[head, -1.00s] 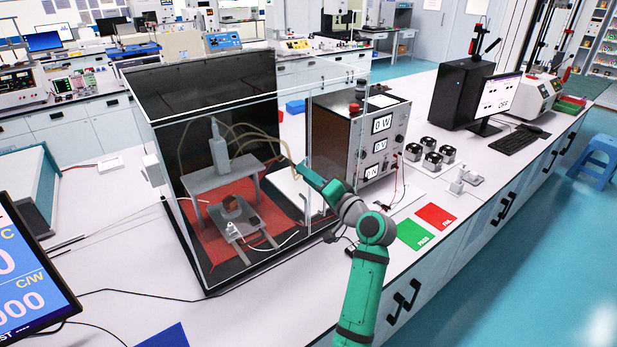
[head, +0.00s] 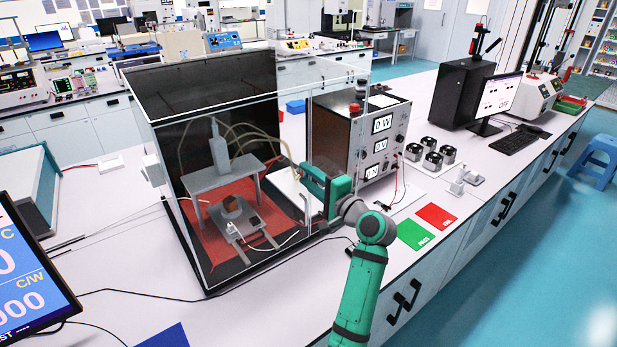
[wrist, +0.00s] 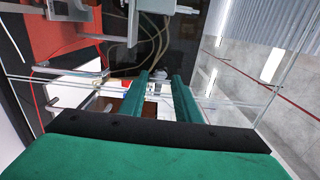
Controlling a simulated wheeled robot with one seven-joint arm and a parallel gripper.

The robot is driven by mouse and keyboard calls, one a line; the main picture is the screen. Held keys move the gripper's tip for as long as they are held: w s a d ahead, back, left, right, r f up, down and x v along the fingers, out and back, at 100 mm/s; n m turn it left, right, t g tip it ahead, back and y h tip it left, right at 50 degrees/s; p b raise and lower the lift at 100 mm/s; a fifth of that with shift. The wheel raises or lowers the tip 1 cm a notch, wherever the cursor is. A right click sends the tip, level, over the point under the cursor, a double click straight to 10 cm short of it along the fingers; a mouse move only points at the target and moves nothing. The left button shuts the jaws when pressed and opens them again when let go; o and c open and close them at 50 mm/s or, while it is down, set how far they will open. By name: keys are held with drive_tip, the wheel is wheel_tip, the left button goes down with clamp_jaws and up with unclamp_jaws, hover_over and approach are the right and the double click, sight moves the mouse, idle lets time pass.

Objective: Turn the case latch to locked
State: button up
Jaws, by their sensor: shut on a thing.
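The clear-walled case (head: 200,92) with a dark back stands on the bench at left centre in the head view. My gripper (head: 304,180) is at the case's front right edge, and its green body stands turned upright there. I cannot read which way the latch points.
Inside the case are a grey stand (head: 215,178), a small fixture (head: 243,222) and a red mat. A metering unit (head: 380,140) stands close behind my gripper. Green (head: 416,234) and red (head: 436,216) cards lie on the bench to the right.

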idle(0.3)
drive_tip(key=o, duration=1)
drive_tip(key=shift+a, duration=0.1)
drive_tip(key=shift+o, duration=0.2)
drive_tip(key=shift+s, duration=0.1)
drive_tip(key=v, duration=1)
drive_tip(key=shift+s+d, duration=0.25)
